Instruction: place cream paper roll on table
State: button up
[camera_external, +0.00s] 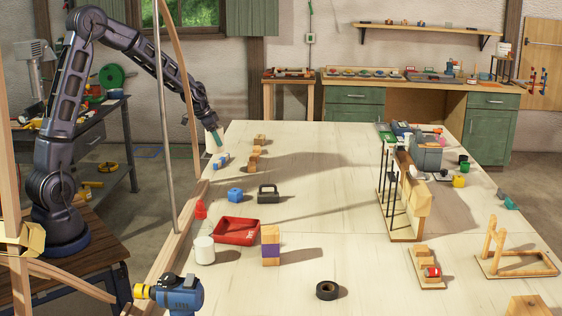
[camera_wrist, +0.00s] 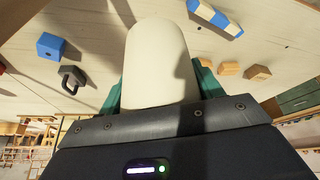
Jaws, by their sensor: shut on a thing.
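The cream paper roll (camera_wrist: 157,65) fills the middle of the wrist view as a pale, round-ended cylinder. My gripper (camera_wrist: 160,92) is shut on it, with a teal finger on either side. In the external view my gripper (camera_external: 216,138) hangs over the far left edge area of the pale wooden table (camera_external: 330,225), fingers pointing down.
Blue-and-white blocks (camera_external: 221,160) and wooden blocks (camera_external: 255,153) lie close to my gripper. A blue cube (camera_external: 235,195), dark padlock (camera_external: 268,194), red tray (camera_external: 236,231) and white cylinder (camera_external: 204,249) stand nearer. Bent laths (camera_external: 180,70) rise along the left edge. The table's middle is clear.

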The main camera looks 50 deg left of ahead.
jog(key=w+d+r+m, duration=0.1)
jog(key=w+d+r, duration=0.3)
jog(key=w+d, duration=0.5)
jog(key=w+d+r+m, duration=0.1)
jog(key=w+d+r, duration=0.45)
jog(key=w, duration=0.65)
jog(key=shift+h, duration=0.3)
jog(key=f, duration=2)
jog(key=shift+w+d+f, duration=0.15)
jog(key=shift+w+f, duration=0.1)
jog(key=shift+w, duration=0.1)
jog(key=shift+f, duration=0.1)
jog(key=o, duration=1)
jog(key=shift+o, duration=0.2)
jog(key=v, duration=1.2)
jog(key=shift+w, duration=0.2)
jog(key=shift+r, duration=0.25)
